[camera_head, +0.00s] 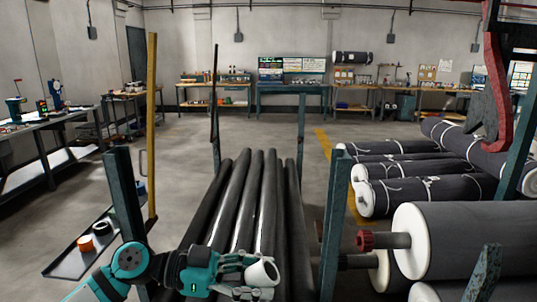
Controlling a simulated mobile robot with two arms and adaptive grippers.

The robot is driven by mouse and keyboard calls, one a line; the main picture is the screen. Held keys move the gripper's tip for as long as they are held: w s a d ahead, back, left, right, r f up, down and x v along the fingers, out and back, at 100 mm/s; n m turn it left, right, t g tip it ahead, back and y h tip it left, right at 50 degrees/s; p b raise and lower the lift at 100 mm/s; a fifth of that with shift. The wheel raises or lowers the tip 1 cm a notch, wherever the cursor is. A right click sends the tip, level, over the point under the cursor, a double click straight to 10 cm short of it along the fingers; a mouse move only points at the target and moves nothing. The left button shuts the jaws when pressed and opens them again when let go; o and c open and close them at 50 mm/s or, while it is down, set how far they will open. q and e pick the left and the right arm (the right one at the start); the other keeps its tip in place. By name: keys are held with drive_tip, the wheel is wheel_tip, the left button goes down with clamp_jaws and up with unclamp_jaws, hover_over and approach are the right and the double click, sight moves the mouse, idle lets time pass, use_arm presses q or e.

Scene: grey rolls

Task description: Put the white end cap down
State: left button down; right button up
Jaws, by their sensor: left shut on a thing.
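The white end cap (262,271) is a short white ring-like piece with a grey opening. It is in the lower middle of the head view. My left gripper (245,270) comes in from the lower left on a teal and dark arm and is shut on the end cap. The cap is held in front of the near part of several long dark rolls (238,205) that lie side by side between teal posts. I cannot tell whether the cap touches a roll. My right gripper is not in view.
Teal posts (336,215) stand on both sides of the rolls. Large grey rolls with white ends (465,240) fill the right. A low tray (75,262) at left holds an orange ring (86,243) and a dark-and-white ring (101,228). Open floor (190,155) lies behind.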

use_arm(q)
drive_tip(key=w+a+f+n+t, duration=0.2)
drive_tip(key=w+a+f+t, duration=0.1)
drive_tip(key=a, duration=0.7)
drive_tip(key=shift+s+d+f+n+t+y, duration=0.95)
drive_tip(key=shift+s+f+n+t+y, duration=0.35)
drive_tip(key=shift+s+f+n+t, duration=1.1)
drive_tip(key=s+a+f+n+t+y, duration=0.6)
drive_tip(key=s+a+n+t+y, duration=0.2)
drive_tip(key=n+y, duration=0.3)
drive_tip(key=shift+s+a+f+y, duration=0.2)
drive_tip(key=shift+s+a+y, duration=0.2)
drive_tip(key=shift+y, duration=1)
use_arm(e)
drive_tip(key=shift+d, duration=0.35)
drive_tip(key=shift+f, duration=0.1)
